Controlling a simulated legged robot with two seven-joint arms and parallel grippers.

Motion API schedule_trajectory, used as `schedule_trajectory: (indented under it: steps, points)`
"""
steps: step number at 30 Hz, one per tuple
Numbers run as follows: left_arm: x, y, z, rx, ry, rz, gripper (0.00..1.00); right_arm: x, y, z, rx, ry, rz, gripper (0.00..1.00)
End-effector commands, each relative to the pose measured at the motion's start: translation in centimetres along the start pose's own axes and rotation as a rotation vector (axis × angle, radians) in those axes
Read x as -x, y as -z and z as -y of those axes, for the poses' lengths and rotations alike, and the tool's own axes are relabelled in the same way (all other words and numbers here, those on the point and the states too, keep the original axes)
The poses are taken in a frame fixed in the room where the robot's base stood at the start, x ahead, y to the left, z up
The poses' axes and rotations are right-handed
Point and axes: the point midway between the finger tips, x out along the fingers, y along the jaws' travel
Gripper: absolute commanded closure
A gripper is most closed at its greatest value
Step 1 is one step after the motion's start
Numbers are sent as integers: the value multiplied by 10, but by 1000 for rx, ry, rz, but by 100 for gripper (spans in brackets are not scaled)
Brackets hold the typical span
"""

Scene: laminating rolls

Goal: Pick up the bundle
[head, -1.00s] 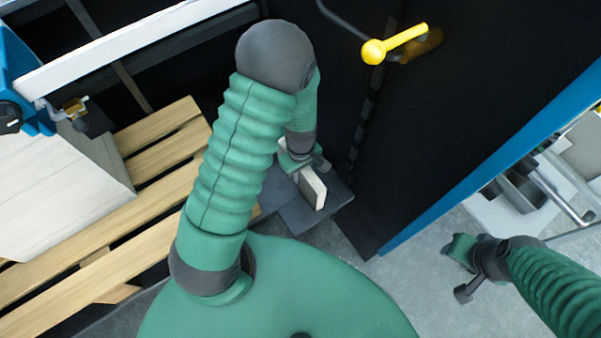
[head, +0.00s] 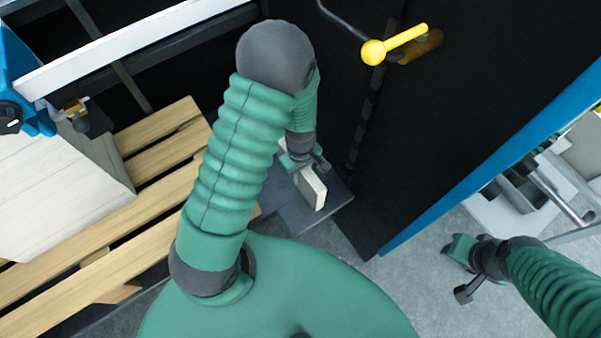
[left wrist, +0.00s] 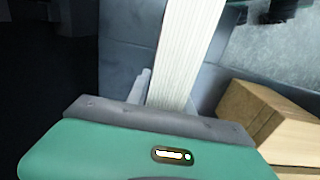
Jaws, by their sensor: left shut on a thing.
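The bundle (head: 312,188) is a pale, flat, slab-like stack low over the dark grey ledge, just right of the pallet. My left gripper (head: 297,164) is at its upper end and shut on it; my own arm partly hides the grip. In the left wrist view the bundle (left wrist: 187,55) shows as a pale striped strip running up from the gripper. I cannot tell whether its lower end touches the ledge.
A wooden pallet (head: 150,215) with a large pale stack (head: 60,195) lies at the left. A black panel (head: 440,110) with a yellow handle (head: 400,43) and blue edge (head: 500,165) rises at the right. Grey bins (head: 515,205) stand beyond it.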

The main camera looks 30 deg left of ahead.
Motion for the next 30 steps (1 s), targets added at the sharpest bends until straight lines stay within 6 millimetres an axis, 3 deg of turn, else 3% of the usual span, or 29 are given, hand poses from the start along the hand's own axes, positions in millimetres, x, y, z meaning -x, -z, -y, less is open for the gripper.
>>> schedule_trajectory:
  steps: [5, 14, 20, 30]
  points:
    - [4, 0, 0, -1, 0, -1, 100, 2, 0, 0, 0, 0, 0, 64]
    - [39, 0, 0, -1, -3, -2, 100, 17, 4, 0, 0, 0, 0, 64]
    - [41, -36, 0, -6, 0, 1, 100, 22, 5, 0, 0, 0, 0, 64]
    - [49, -124, -1, -7, 1, 0, 100, 40, 9, 0, 0, 0, 0, 64]
